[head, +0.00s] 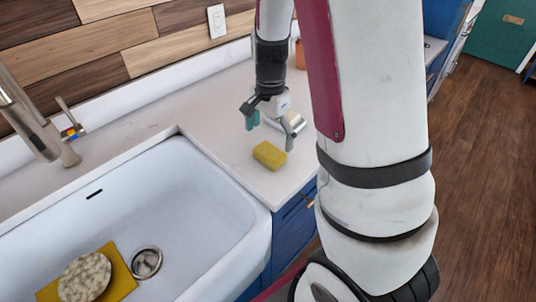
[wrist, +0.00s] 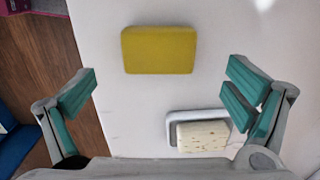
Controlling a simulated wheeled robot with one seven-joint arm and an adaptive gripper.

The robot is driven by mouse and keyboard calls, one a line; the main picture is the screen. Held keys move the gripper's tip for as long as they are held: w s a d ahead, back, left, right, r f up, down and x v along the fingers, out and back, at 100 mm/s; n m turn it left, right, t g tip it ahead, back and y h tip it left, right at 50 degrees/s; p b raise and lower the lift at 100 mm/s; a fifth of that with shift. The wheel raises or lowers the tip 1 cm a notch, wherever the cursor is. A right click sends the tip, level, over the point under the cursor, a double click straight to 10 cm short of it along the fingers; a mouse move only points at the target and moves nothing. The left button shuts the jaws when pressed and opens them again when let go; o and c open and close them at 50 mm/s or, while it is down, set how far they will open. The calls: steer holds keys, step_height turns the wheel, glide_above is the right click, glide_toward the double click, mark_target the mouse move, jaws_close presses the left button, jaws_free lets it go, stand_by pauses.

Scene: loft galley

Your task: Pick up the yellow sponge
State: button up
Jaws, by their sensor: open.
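The yellow sponge (head: 269,155) lies flat on the white counter, to the right of the sink. In the wrist view the sponge (wrist: 159,50) is a yellow block with rounded corners, beyond the fingertips and centred between them. My gripper (head: 270,131) is open and empty, just above and behind the sponge in the head view. In the wrist view its teal-padded fingers (wrist: 161,92) are spread wider than the sponge, apart from it.
A dish (wrist: 172,117) with a pale speckled bar (wrist: 203,136) sits close to the sponge, near the right finger. The white sink (head: 190,190) holds a yellow cloth (head: 122,277) with a speckled oval object (head: 85,277). A faucet (head: 35,125) stands at left. The counter edge drops to blue cabinets (head: 292,222).

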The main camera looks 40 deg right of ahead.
mark_target(270, 151)
steer(key=shift+s+a+f, duration=0.1)
steer(key=shift+a+f, duration=0.05)
steer(key=shift+f, duration=2.9)
steer(key=c, duration=1)
